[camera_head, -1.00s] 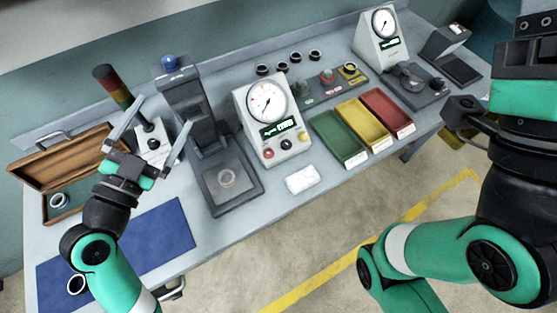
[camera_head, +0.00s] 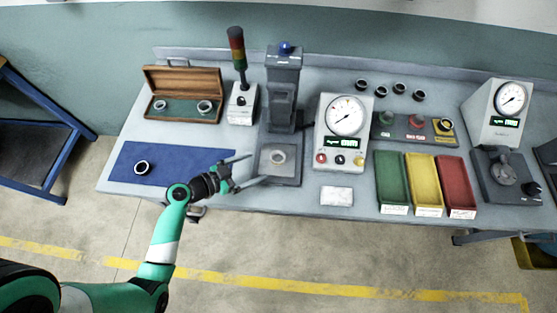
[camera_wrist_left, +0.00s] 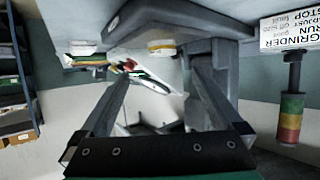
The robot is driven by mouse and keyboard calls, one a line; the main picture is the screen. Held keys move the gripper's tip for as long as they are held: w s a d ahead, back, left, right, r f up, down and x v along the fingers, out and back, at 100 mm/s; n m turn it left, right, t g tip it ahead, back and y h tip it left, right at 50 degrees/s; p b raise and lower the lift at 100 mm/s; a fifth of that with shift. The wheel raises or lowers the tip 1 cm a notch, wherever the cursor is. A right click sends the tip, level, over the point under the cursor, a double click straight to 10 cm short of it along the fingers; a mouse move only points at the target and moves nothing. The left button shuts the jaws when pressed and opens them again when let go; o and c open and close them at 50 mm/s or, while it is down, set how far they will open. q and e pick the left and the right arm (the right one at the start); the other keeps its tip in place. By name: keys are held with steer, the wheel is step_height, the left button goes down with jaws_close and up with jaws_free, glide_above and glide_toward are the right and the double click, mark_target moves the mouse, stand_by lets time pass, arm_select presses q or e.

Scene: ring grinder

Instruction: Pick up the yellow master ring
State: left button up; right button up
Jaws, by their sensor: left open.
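The yellow master ring (camera_head: 446,124) sits at the right end of a dark holder, beside the red one, at the back right of the bench in the head view. My left gripper (camera_head: 257,169) is open, its fingers spread and pointing right, at the front of the grey press-like machine. It is well to the left of the yellow ring, with the dial gauge between them. The open fingers (camera_wrist_left: 160,78) also show in the left wrist view, with nothing gripped. My right gripper is out of view.
The dial gauge (camera_head: 343,130) stands between my left gripper and the ring holder (camera_head: 401,131). Green (camera_head: 392,180), yellow (camera_head: 424,183) and red (camera_head: 457,184) trays lie in front of the holder. A blue mat (camera_head: 180,155) carries a ring at left; an open wooden case (camera_head: 182,82) stands behind it.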

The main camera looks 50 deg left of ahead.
mark_target(283, 155)
arm_select(q)
steer(key=x, duration=0.4)
steer(key=shift+w, duration=0.15)
steer(key=x, duration=0.5)
steer(key=shift+w+a+f+b, duration=0.1)
steer(key=shift+a+f+b, duration=0.05)
steer(key=shift+f+b, duration=0.15)
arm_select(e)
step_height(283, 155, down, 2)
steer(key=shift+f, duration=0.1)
arm_select(q)
steer(key=shift+c, duration=0.3)
